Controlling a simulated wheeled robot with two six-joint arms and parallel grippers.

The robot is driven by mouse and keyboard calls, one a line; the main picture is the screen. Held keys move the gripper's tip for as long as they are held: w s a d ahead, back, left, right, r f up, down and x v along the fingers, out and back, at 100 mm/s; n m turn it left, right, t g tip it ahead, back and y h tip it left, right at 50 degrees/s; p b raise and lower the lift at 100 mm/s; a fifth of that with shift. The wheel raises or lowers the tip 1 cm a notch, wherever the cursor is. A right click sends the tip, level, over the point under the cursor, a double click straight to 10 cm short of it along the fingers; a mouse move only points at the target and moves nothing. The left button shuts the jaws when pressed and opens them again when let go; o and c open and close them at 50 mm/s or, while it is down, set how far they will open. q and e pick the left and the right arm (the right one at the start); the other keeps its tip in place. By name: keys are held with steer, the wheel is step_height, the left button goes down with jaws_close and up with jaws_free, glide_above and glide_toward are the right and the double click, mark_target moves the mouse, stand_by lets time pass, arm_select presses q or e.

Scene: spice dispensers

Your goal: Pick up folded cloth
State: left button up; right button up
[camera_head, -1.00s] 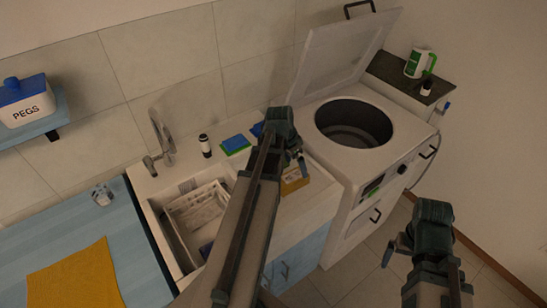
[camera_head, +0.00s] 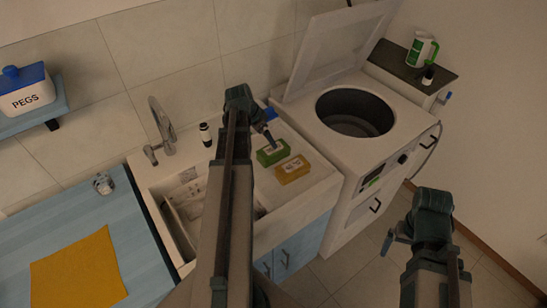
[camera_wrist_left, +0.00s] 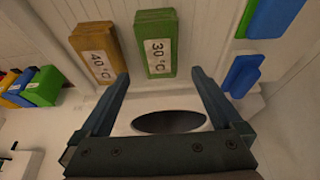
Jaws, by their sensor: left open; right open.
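A green folded block labelled 30 °C (camera_head: 272,152) lies on the white worktop right of the sink, with layered edges like folded cloth. A similar yellow block labelled 40 °C (camera_head: 292,170) lies beside it. Both show in the left wrist view, green (camera_wrist_left: 156,45) and yellow (camera_wrist_left: 96,52). My left gripper (camera_head: 270,138) is open and empty above the worktop, close to the green block; its fingertips (camera_wrist_left: 160,78) point toward that block's near edge. I cannot tell the exact gap. My right gripper (camera_head: 391,241) hangs empty over the floor; its jaws show poorly.
A flat yellow cloth (camera_head: 78,270) lies on the blue counter (camera_head: 40,232). The sink rack (camera_head: 188,205) is partly behind my left arm. A top-loading washer (camera_head: 330,150) with raised lid stands right of the worktop. A dark bottle (camera_head: 205,134) stands behind the sink.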

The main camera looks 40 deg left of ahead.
mark_target(274, 150)
arm_select(q)
steer(key=b+x, duration=0.3)
steer(key=x, duration=0.2)
steer(key=shift+b, duration=0.3)
steer(key=shift+f, duration=0.15)
steer(key=b+x, duration=0.4)
steer(key=shift+s+f+b, duration=0.1)
steer(key=shift+f+b, duration=0.25)
steer(key=shift+d+f, duration=0.1)
steer(key=shift+f, duration=0.15)
steer(key=shift+r, duration=0.1)
steer(key=c, duration=1.4)
steer(key=shift+c, duration=0.2)
steer(key=shift+r, duration=0.1)
